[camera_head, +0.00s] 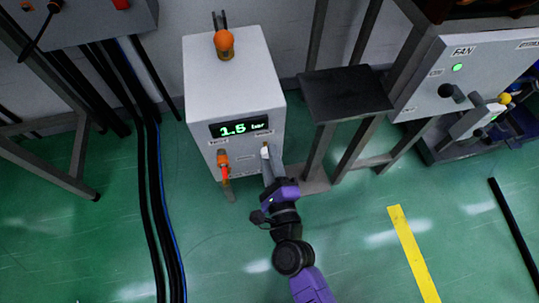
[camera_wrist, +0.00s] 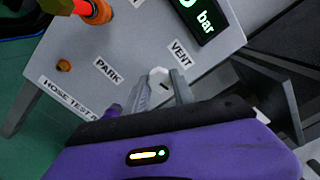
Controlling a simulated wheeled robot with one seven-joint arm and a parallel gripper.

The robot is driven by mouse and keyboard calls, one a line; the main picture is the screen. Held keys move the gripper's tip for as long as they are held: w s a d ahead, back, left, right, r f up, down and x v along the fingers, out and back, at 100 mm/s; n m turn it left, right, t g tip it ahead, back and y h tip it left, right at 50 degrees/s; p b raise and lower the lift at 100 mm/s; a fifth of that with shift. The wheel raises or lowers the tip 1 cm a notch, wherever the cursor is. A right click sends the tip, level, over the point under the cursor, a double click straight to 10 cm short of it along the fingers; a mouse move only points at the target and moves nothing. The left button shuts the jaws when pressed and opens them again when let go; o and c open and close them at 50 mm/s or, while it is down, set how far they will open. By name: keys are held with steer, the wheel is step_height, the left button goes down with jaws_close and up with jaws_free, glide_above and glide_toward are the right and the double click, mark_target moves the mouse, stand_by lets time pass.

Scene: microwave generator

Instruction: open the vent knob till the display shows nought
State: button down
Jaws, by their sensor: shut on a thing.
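The white vent knob (camera_wrist: 158,74) sits on the front of a grey box (camera_head: 230,75), beside the VENT label (camera_wrist: 181,53) in the wrist view. In the head view the knob (camera_head: 265,151) is a small pale spot at the box's lower right. My gripper (camera_head: 267,160) reaches it from below. In the wrist view my gripper (camera_wrist: 162,85) has its two grey fingers on either side of the knob, shut on it; the fingers hide part of it. The display (camera_head: 240,128) reads 1.5 bar in green; only its end shows in the wrist view (camera_wrist: 203,14).
An orange-handled valve (camera_head: 224,164) is on the box front's left, and an orange knob (camera_head: 224,40) tops the box. A dark shelf (camera_head: 345,92) stands close on the right, with a FAN cabinet (camera_head: 462,75) beyond. Black hoses (camera_head: 150,190) run down the left. Green floor in front is mostly clear.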

steer(key=shift+n+p, duration=3.25)
steer(key=shift+n, duration=3.65)
steer(key=c, duration=1.1)
jaws_free()
steer(key=shift+o, duration=0.2)
steer(key=p+v, duration=0.1)
steer(key=v, duration=0.7)
steer(key=shift+r+n, duration=0.1)
steer(key=shift+n, duration=0.2)
